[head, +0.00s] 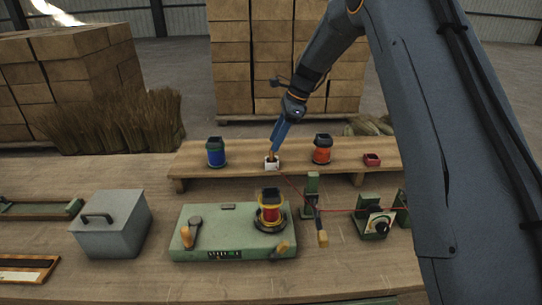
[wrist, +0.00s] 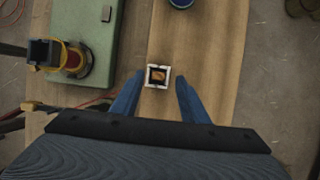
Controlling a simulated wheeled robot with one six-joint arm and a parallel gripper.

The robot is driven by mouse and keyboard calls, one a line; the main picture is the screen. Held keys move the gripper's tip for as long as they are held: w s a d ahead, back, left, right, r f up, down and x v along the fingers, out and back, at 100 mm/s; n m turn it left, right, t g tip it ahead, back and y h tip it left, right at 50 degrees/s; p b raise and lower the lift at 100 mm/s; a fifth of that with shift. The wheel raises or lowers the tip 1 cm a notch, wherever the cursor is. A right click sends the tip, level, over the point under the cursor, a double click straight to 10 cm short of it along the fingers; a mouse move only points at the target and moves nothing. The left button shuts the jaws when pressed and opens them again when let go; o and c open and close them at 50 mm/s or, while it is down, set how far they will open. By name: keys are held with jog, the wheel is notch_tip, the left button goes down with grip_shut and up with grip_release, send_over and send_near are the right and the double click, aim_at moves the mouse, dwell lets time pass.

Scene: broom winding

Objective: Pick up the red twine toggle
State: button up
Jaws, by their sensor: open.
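A small white square holder (head: 272,164) stands on the raised wooden shelf. A brown piece (head: 271,154), which looks like the toggle, stands up in it. In the wrist view the brown piece (wrist: 158,76) sits inside the holder's white rim (wrist: 150,84). A thin red twine (head: 290,183) runs from near the holder toward a green post. My gripper (head: 274,149) points down over the holder. Its blue fingers (wrist: 159,80) are open, one on each side of the holder, with gaps visible; their height above the shelf is unclear.
A blue spool (head: 216,153) and an orange spool (head: 322,150) flank the holder on the shelf. A small red box (head: 371,160) is at right. A green winding machine (head: 220,240) and a green post (head: 312,190) stand in front. A grey box (head: 112,226) is at left.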

aim_at(272, 157)
jog(key=shift+p+x, duration=1.05)
jog(key=shift+x, duration=1.35)
jog(key=shift+s+d, duration=0.1)
jog(key=shift+s, duration=0.05)
jog(key=shift+c, duration=0.5)
grip_shut()
